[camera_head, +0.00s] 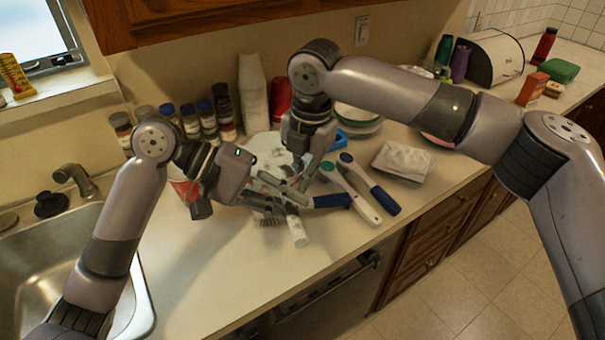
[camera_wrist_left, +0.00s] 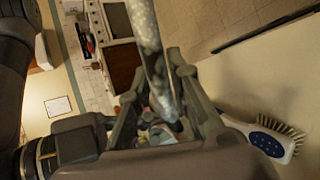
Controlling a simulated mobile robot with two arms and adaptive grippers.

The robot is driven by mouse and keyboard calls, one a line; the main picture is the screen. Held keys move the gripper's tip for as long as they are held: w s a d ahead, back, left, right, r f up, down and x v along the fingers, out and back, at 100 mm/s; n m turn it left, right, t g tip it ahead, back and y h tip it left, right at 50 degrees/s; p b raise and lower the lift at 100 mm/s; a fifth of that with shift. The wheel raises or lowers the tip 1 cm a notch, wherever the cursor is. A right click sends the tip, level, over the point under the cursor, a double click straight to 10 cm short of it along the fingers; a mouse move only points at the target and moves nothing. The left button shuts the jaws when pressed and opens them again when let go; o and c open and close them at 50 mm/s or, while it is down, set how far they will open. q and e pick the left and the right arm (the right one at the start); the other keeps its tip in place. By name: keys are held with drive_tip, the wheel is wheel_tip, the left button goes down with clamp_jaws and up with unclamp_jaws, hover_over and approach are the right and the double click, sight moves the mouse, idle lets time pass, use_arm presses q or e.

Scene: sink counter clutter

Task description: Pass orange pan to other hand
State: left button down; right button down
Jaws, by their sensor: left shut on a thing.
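No orange pan can be made out in either view. My left gripper (camera_head: 290,192) is shut on a pale speckled rod (camera_head: 297,230), low over the counter. The rod also shows between the fingers in the left wrist view (camera_wrist_left: 146,30). What it belongs to cannot be told. My right gripper (camera_head: 308,170) points down just behind and above the left fingers. The two grippers overlap in the head view, so whether they touch, and whether the right one is open, cannot be told.
A blue-handled brush (camera_head: 332,201) lies under the grippers, with white-and-blue utensils (camera_head: 370,184) to its right. A folded cloth (camera_head: 402,161), spice jars (camera_head: 208,118) and stacked cups (camera_head: 252,90) stand around. The sink (camera_head: 60,255) is at left. The front counter is clear.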

use_arm(q)
drive_tip(key=shift+s+d, duration=0.25)
drive_tip(key=shift+s, duration=0.05)
drive_tip(key=c, duration=2)
unclamp_jaws()
drive_tip(key=o, duration=0.6)
drive_tip(key=shift+w+a, duration=0.1)
drive_tip(key=shift+w, duration=0.05)
drive_tip(key=shift+a, duration=0.1)
